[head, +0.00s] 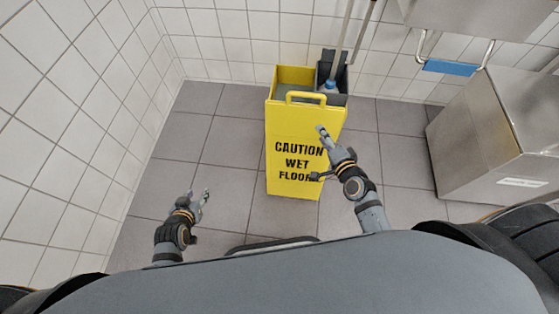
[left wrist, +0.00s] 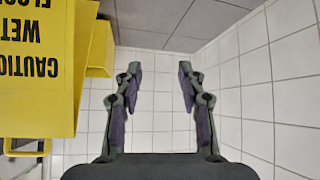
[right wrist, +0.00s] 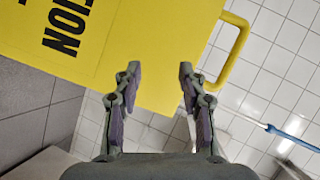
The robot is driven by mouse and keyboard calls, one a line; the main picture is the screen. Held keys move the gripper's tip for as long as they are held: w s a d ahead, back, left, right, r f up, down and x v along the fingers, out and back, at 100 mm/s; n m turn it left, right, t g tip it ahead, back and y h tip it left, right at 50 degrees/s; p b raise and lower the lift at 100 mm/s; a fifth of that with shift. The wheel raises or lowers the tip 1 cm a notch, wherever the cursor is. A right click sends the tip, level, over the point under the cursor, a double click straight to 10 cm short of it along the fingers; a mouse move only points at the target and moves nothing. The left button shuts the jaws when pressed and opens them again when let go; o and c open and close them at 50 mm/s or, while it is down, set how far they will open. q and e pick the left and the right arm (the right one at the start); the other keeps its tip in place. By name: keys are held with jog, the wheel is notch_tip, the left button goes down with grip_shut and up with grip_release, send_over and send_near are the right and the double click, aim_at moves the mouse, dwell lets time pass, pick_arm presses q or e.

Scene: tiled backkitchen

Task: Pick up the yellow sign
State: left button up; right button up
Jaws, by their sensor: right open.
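The yellow sign (head: 283,128), lettered "CAUTION WET FLOOR", stands upright on the floor with a loop handle (head: 305,96) at its top. My right gripper (head: 321,130) is open and empty in front of the sign's upper right part. In the right wrist view the sign (right wrist: 130,30) lies beyond the open fingers, its handle (right wrist: 239,45) to their right; contact cannot be told. My left gripper (head: 204,193) is low, left of the sign and apart from it. In the left wrist view its fingers (left wrist: 160,72) are open and empty, with the sign (left wrist: 35,100) at the left.
A yellow and dark bin (head: 297,74) with long handles and a blue-topped bottle (head: 328,87) stands directly behind the sign. A steel cabinet (head: 490,130) stands at the right, near a blue bar (head: 450,68). Tiled wall (head: 70,90) bounds the left; floor is clear left of the sign.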

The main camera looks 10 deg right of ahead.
aim_at(308, 97)
notch_tip(308, 97, up, 8)
jog(key=a+m+t+y+b, duration=0.2)
jog(key=m+t+b, duration=0.1)
jog(key=b, duration=0.1)
jog(key=x, duration=0.6)
jog(key=shift+d+r, duration=0.15)
jog(key=shift+r, duration=0.05)
jog(key=x, duration=0.5)
jog(key=shift+w, duration=0.1)
pick_arm(q)
jog(key=shift+w+d+r+t+h, duration=0.1)
jog(key=shift+w+d+r+t, duration=0.2)
jog(key=shift+r, duration=0.55)
jog(key=shift+w+d+r+t+h, duration=0.1)
jog(key=shift+w+d+r+t, duration=0.2)
jog(key=shift+r, duration=0.55)
jog(key=shift+w+d+r+t+h, duration=0.15)
jog(key=shift+w+r+t, duration=0.25)
jog(key=shift+r, duration=0.45)
pick_arm(e)
jog(key=shift+d, duration=0.1)
grip_shut()
